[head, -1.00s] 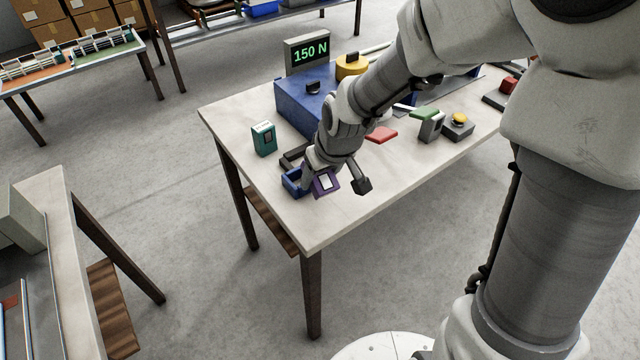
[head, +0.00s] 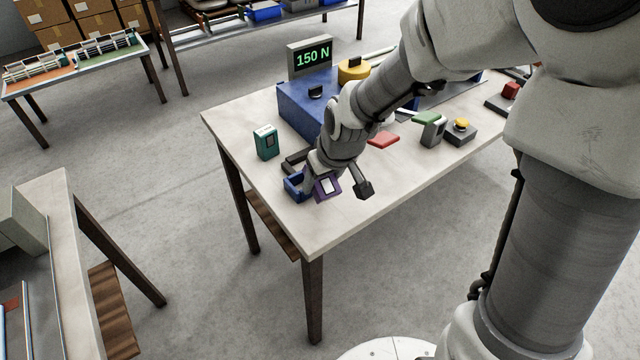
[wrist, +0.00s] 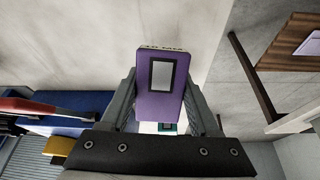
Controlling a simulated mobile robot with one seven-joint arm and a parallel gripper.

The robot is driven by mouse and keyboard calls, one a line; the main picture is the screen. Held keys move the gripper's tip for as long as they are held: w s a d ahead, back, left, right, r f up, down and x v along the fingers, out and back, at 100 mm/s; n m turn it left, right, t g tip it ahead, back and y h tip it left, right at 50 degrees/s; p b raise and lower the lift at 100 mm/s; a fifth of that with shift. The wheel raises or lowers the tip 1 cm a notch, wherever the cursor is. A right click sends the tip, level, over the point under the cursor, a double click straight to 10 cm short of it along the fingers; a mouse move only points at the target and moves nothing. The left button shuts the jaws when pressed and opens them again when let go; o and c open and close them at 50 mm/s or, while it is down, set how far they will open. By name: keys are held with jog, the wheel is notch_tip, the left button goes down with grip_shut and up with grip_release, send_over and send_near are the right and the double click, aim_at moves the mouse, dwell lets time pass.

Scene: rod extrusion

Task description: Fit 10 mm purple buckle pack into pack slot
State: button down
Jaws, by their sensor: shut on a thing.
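The purple buckle pack (head: 327,187) has a pale window in a dark frame on its face. My gripper (wrist: 162,95) is shut on it, with a finger at each side in the wrist view, where the pack (wrist: 160,85) fills the middle. In the head view the pack is low over the front left part of the table, right beside a blue open-topped holder (head: 296,187). I cannot tell whether the pack touches the table. No part labelled as the pack slot can be made out; the blue holder is partly hidden by my gripper.
A teal pack (head: 266,143) stands at the table's left edge. A blue machine (head: 300,107) with a 150 N display (head: 311,57) stands behind my arm. A red flat piece (head: 384,140), a grey-green block (head: 432,128) and a yellow button box (head: 461,129) lie right. The front right tabletop (head: 400,195) is clear.

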aim_at(322, 208)
jog(key=shift+f+b, duration=0.7)
jog(key=shift+f, duration=1.75)
jog(key=shift+f, duration=0.2)
jog(key=shift+c, duration=0.6)
grip_release()
